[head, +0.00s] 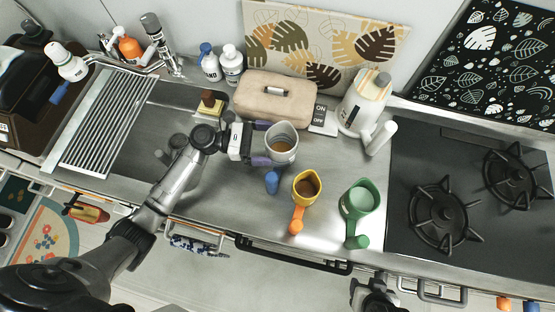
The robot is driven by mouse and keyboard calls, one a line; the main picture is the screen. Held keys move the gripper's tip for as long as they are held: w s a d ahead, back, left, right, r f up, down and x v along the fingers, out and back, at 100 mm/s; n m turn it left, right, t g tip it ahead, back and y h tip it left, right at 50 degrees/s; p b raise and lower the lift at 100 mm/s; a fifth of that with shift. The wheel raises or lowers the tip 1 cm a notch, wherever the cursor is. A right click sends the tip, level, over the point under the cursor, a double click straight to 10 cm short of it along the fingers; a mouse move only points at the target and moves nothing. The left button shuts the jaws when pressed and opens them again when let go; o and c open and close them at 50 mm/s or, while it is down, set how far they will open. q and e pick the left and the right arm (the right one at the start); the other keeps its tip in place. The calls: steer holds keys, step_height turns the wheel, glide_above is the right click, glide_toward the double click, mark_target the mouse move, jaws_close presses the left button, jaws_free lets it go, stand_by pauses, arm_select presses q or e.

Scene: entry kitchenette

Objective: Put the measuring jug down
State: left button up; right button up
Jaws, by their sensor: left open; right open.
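A pale grey measuring jug (284,156) with brown contents stands upright on the steel counter, as far as I can tell. A blue piece (272,182) just below it looks like its handle; the join is hidden. My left gripper (268,143) is open at the jug's left side, its purple fingers reaching toward the jug's upper and lower sides. I cannot tell whether they touch it. A yellow jug (306,194) with an orange handle and a green jug (361,201) stand to the right. My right gripper (375,285) is at the bottom edge, away from the jugs.
A beige lidded box (275,100) and a cream kettle (366,98) stand behind the jugs. The sink and drying rack (100,125) lie left, the black hob (462,195) right. Bare counter (235,195) lies left of the blue piece.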

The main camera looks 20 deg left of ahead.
arm_select(q)
steer(key=x, duration=0.3)
steer(key=shift+w+d+p, duration=0.1)
steer(key=shift+d+p, duration=0.25)
steer(key=shift+d, duration=0.05)
steer(key=c, duration=0.7)
steer(key=shift+r, duration=0.1)
steer(key=shift+c, duration=0.7)
